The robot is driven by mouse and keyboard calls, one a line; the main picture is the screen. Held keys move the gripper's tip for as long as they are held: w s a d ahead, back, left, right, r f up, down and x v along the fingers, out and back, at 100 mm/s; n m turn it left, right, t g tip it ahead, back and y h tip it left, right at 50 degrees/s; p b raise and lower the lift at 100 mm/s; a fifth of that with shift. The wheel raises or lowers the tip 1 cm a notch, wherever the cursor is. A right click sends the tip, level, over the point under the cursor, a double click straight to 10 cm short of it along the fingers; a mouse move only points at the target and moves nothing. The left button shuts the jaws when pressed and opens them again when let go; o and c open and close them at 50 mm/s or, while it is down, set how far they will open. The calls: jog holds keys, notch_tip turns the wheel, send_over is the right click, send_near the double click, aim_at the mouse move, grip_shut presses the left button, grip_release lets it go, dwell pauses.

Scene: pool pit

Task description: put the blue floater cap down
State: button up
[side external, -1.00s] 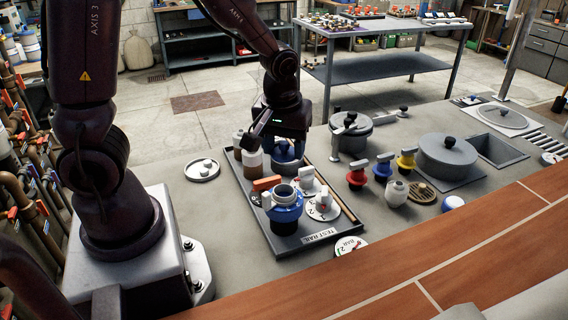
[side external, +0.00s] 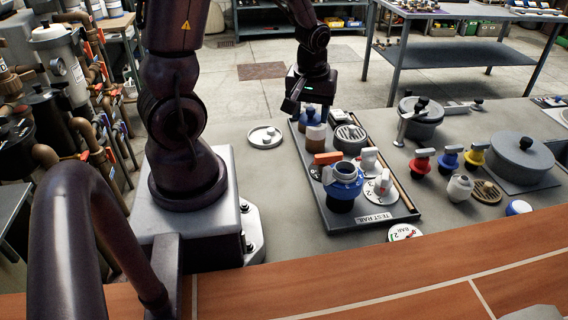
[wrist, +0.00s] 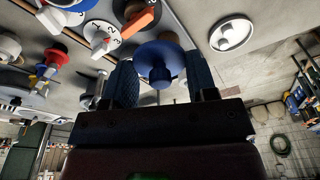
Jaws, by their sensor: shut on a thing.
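My gripper (side external: 308,103) is over the far left end of the test rail tray (side external: 372,223), with its fingers pointing down. It is shut on the blue floater cap (side external: 308,119), which shows just behind a brown-and-white jar (side external: 315,138). In the wrist view the blue cap (wrist: 160,56) with its round knob sits between the two fingers of my gripper (wrist: 161,68). A grey round slotted part (side external: 349,138) stands uncovered on the tray, right of the cap. Whether the cap touches anything beneath is hidden.
On the tray are a blue valve body (side external: 342,188), an orange handle (side external: 327,158) and white dials (side external: 380,187). A white round plate (side external: 264,137) lies left of the tray. Red (side external: 420,163), blue (side external: 449,157) and yellow (side external: 473,157) valves stand to the right.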

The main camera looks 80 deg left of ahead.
jog(key=s+a+f, duration=0.4)
jog(key=s+a, duration=0.1)
jog(key=m, duration=0.4)
send_over(281, 165)
notch_tip(281, 165, down, 5)
jog(key=shift+s+d+f, duration=0.1)
jog(key=shift+d+f, duration=0.05)
jog(key=shift+f, duration=1.7)
jog(key=shift+s+d+f, duration=0.1)
jog(key=shift+d+f, duration=0.05)
jog(key=shift+f, duration=1.65)
jog(key=o, duration=0.9)
jog(key=shift+f, duration=0.1)
